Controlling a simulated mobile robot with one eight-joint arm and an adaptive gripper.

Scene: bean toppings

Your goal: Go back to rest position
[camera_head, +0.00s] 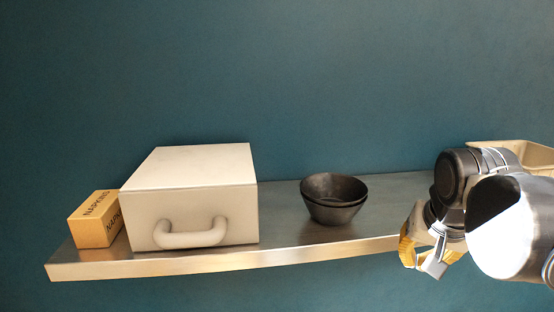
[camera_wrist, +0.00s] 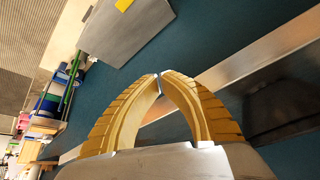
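My gripper (camera_head: 422,268) hangs at the right in the head view, in front of the shelf's front edge and pointing down. In the wrist view, the yellow ribbed fingers of my gripper (camera_wrist: 158,76) curve together and their tips meet. Nothing shows between them. My arm is bent above the gripper and covers the right part of the shelf.
A metal shelf (camera_head: 285,225) runs along a teal wall. On it are a napkin box (camera_head: 95,220), a pale box with a front handle (camera_head: 190,205) and stacked dark bowls (camera_head: 334,198). A beige bin (camera_head: 535,157) is partly hidden behind my arm.

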